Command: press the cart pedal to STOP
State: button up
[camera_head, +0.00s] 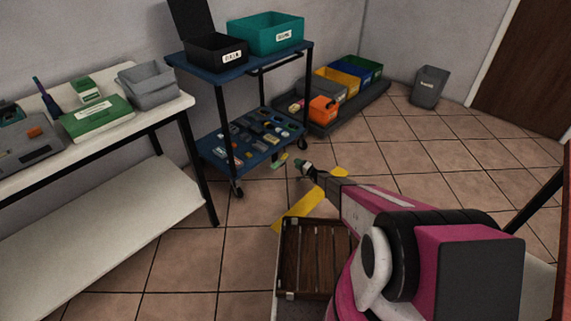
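The cart (240,58) is a two-shelf trolley with blue shelves, black posts and casters, standing between the white bench and the floor bins. A small green-yellow piece (279,161) shows low at the cart's near right edge, beside a dark part. It may be the pedal, but it is too small to read STOP or its tilt. My magenta arm reaches from the lower right toward the cart. My gripper (303,168) is just right of that piece, seemingly a little apart from it. A dark, pale-green tip shows there; I cannot make out its fingers.
A dark slatted wooden crate (312,252) is below my arm, with a yellow strip (300,207) beside it. A white bench (60,160) is at left. Coloured bins stand on a low dark platform (345,115) behind. A grey bin (429,87) is near the door. Tiled floor at right is clear.

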aim_at(288, 158)
jog(key=x, duration=1)
jog(key=shift+w+a+f, duration=0.15)
jog(key=shift+w+a, duration=0.05)
jog(key=shift+w, duration=0.15)
jog(key=shift+s, duration=0.1)
grip_shut()
